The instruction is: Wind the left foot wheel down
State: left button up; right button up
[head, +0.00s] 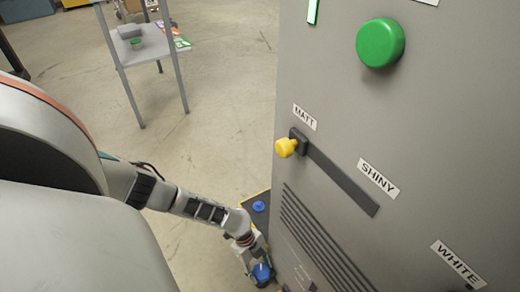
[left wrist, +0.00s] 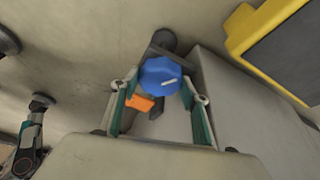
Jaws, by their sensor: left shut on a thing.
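The left foot wheel (head: 262,271) is a blue knob low at the near corner of the grey machine (head: 420,120). In the left wrist view the wheel (left wrist: 160,76) is faceted, with a white mark on its face. A dark round post (left wrist: 163,42) shows behind it. My left gripper (head: 257,262) is shut on the wheel, with one finger on each side of it. Its fingers (left wrist: 160,90) also show in the left wrist view. An orange piece (left wrist: 139,103) shows below the wheel, beside the left finger. My right gripper is not in view.
A second blue disc (head: 259,207) sits on a dark, yellow-edged pad beside the machine. A yellow slider knob (head: 285,147) sticks out near the MATT label, and a green button (head: 380,43) is above. A grey table (head: 150,46) stands farther back. Floor between is clear.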

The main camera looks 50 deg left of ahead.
pick_arm(q)
jog(key=o, duration=0.8)
jog(key=shift+f, duration=0.1)
